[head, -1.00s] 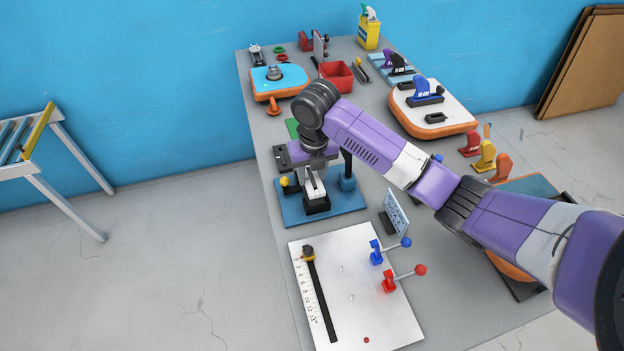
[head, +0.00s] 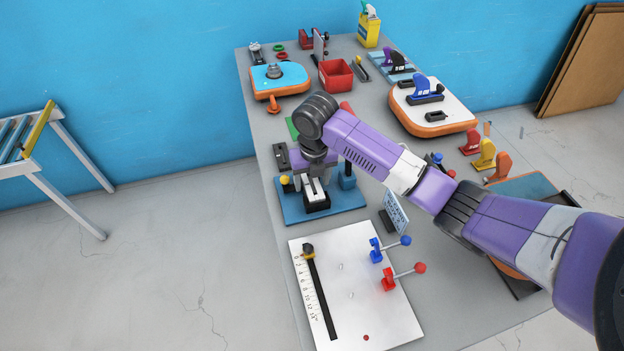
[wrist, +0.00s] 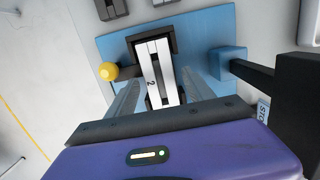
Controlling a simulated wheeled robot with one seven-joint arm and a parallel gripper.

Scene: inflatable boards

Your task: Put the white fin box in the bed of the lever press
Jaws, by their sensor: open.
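The white fin box (wrist: 153,72), a slotted bar marked "2", lies in the black bed (wrist: 133,43) of the lever press. It also shows in the head view (head: 316,189) with the dark bed (head: 317,207) around it. The press has a blue base (head: 345,205), a yellow knob (wrist: 109,71) and a dark post in a blue block at the right (wrist: 226,65). My gripper (wrist: 160,82) is open, its grey fingers apart on either side of the box. The purple hand hides the near part of the base. I cannot tell if the box is fully flat.
A white board (head: 350,300) with a ruler and blue and red toggle clamps lies in front of the press. A small sign (head: 396,211) stands to its right. A red bin (head: 336,75) and several boards and fins occupy the back and right of the table.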

